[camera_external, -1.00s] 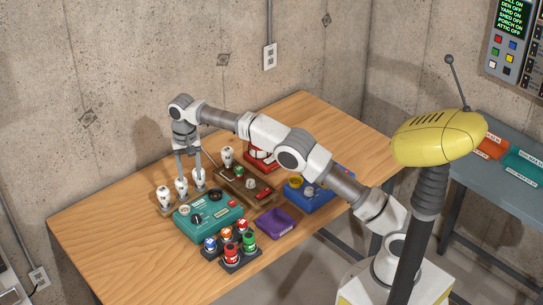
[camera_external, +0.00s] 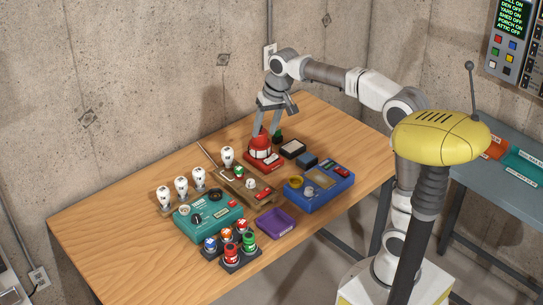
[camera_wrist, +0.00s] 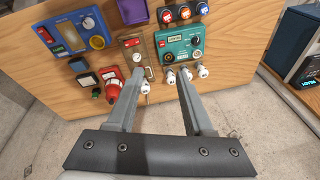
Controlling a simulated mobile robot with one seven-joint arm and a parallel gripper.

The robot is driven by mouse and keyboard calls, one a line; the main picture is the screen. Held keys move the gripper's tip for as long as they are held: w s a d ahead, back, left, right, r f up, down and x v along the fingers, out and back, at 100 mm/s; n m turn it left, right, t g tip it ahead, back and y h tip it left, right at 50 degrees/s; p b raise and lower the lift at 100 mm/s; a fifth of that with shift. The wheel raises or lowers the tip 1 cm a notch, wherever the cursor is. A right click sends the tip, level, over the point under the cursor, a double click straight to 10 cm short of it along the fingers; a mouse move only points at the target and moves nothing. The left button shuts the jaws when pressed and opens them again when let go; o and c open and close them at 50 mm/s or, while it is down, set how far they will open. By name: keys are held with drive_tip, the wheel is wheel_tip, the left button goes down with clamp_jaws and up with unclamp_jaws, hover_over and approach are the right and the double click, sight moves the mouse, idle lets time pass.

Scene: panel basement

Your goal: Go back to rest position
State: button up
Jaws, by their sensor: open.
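My gripper (camera_external: 267,132) is open and empty, raised over the back part of the wooden table (camera_external: 110,240). In the external view its fingers show just behind and above the red device (camera_external: 263,158) with a red and white round top; I cannot tell the exact gap. In the wrist view the two fingers (camera_wrist: 158,78) are spread apart with nothing between them, and the red device (camera_wrist: 112,92) lies left of them.
Near the fingers are a brown board (camera_external: 250,190), a blue box (camera_external: 320,187), a teal box (camera_external: 210,216) and white bulbs (camera_external: 182,187). A purple tray (camera_external: 277,222) and colored knobs (camera_external: 231,252) stand toward the front. The table's left part is clear. Concrete walls (camera_external: 130,80) stand behind.

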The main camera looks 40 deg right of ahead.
drive_tip(key=s+d+f+n+t, duration=0.1)
drive_tip(key=s+d+f, duration=0.2)
drive_tip(key=s, duration=0.8)
drive_tip(key=s+d+f+n+t+h, duration=0.1)
drive_tip(key=s+d+f, duration=0.3)
drive_tip(key=s, duration=0.8)
drive_tip(key=shift+d+f+n+t, duration=0.15)
drive_tip(key=shift+d+n+t, duration=0.25)
drive_tip(key=shift+n, duration=0.2)
